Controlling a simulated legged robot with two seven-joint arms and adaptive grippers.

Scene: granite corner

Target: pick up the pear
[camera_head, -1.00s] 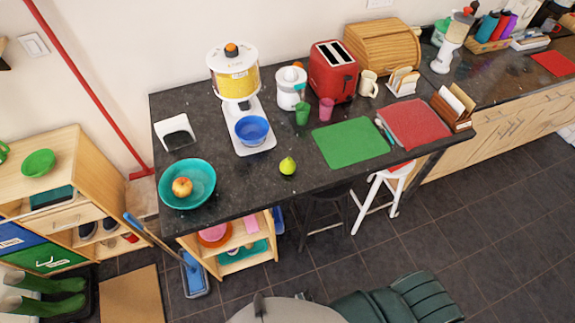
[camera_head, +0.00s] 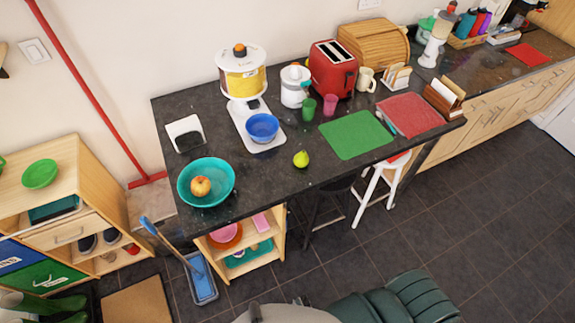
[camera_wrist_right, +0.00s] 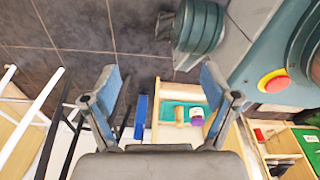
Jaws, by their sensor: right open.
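The green pear (camera_head: 301,159) stands on the dark granite counter (camera_head: 275,178) near its front edge, between the teal bowl and the green mat. Nothing touches it. It is not visible in the right wrist view. My right gripper (camera_wrist_right: 163,92) shows only in the right wrist view, with its two fingers spread wide apart and nothing between them. Floor tiles and a shelf lie beyond the fingers, so it is away from the pear. My left gripper is in neither view.
A teal bowl (camera_head: 183,186) holding an apple (camera_head: 200,187) is left of the pear. A green mat (camera_head: 355,134) lies to its right, and a blue bowl (camera_head: 262,127) is behind left. A white stool (camera_head: 372,190) stands at the counter's front. Counter around the pear is clear.

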